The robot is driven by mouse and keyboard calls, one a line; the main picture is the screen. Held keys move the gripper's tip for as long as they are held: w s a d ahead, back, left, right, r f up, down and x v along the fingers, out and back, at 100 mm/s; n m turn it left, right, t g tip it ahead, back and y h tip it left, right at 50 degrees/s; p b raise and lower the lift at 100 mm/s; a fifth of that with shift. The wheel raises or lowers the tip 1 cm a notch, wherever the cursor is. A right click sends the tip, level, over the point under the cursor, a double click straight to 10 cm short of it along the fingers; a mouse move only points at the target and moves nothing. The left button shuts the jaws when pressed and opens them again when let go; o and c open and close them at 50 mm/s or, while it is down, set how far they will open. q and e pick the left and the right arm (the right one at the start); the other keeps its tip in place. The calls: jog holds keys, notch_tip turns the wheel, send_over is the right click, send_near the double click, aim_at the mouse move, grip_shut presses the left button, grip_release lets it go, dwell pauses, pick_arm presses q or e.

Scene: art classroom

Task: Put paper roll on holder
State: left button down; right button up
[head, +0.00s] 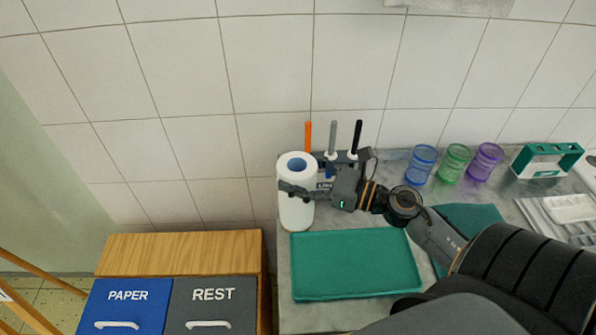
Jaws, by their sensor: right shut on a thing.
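A white paper roll (297,214) with a blue core stands upright at the left end of the counter, by the wall. My right gripper (297,190) reaches in from the right and is shut on the roll's upper part. Behind my gripper is a dark rack (340,156) with an orange, a grey and a black handle sticking up; my gripper hides part of it. I cannot make out a separate holder, and I cannot tell whether the roll's base touches the counter. My left gripper is not in view.
A green mat (355,264) lies in front of the roll. Blue (421,165), green (453,163) and purple (485,162) cups stand right, near a green-and-white box (546,160). A wooden cabinet (190,252) with PAPER and REST bins stands left of the counter.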

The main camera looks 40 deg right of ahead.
jog(key=o, duration=1.7)
notch_tip(320, 180, up, 8)
jog(key=p, duration=0.7)
